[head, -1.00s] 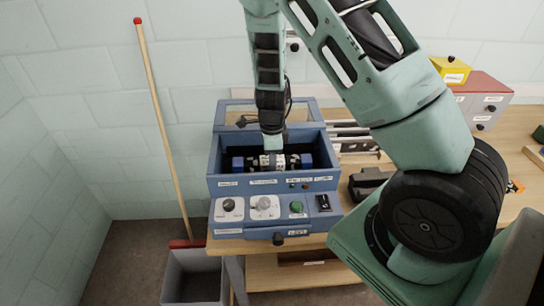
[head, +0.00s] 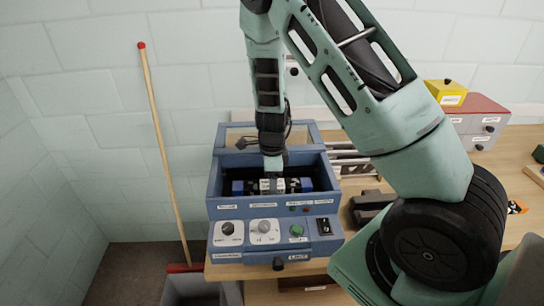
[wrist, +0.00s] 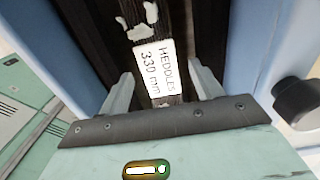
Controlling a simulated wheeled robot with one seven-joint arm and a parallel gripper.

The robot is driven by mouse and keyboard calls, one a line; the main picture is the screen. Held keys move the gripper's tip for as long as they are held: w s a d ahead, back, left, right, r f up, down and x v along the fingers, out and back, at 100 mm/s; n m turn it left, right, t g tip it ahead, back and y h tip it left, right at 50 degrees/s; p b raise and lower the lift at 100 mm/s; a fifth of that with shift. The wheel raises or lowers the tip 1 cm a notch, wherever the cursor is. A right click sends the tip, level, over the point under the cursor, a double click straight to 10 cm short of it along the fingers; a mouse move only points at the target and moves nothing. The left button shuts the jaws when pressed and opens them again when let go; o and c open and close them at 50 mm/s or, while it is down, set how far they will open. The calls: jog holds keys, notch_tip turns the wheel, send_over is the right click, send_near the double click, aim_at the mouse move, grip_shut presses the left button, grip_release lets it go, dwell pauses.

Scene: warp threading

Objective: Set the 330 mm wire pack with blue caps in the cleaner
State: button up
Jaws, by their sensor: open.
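The wire pack (head: 293,186) is a dark bundle with a blue cap at each end. It lies crosswise inside the open blue cleaner (head: 216,180). In the wrist view its white label (wrist: 154,68) reads "HEDDLES 330 mm", and the caps are out of that picture. My gripper (wrist: 161,76) is open, with one finger to each side of the dark bundle and visible gaps. In the head view my gripper (head: 272,172) reaches down into the cleaner at the middle of the pack. Whether the pack rests fully on the cleaner's floor is hidden.
The cleaner's framed lid (head: 240,135) stands raised behind the tub. Its front panel has knobs, a green button (head: 296,230) and a black switch. Metal rails (head: 350,160) and a dark block (head: 368,207) lie to the right. A grey bin (head: 195,290) stands below left.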

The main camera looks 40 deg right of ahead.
notch_tip(320, 180, up, 16)
jog(key=r, duration=0.1)
jog(key=s+a+f+n+y+b, duration=0.1)
jog(key=s+a+n+b, duration=0.1)
jog(key=s+a+n, duration=0.5)
jog(key=s+a+f+n+y+b, duration=0.1)
jog(key=s+a+n+b, duration=0.25)
jog(key=a+n, duration=0.65)
jog(key=s+a+n, duration=0.3)
jog(key=s+n, duration=0.4)
jog(key=s+a+f+n+h+b, duration=0.1)
jog(key=s+a+n, duration=0.3)
jog(key=s+n, duration=0.2)
jog(key=n, duration=0.2)
jog(key=shift+s+a+f+n+b, duration=0.25)
jog(key=shift+s+n+b, duration=0.05)
jog(key=shift+s, duration=0.1)
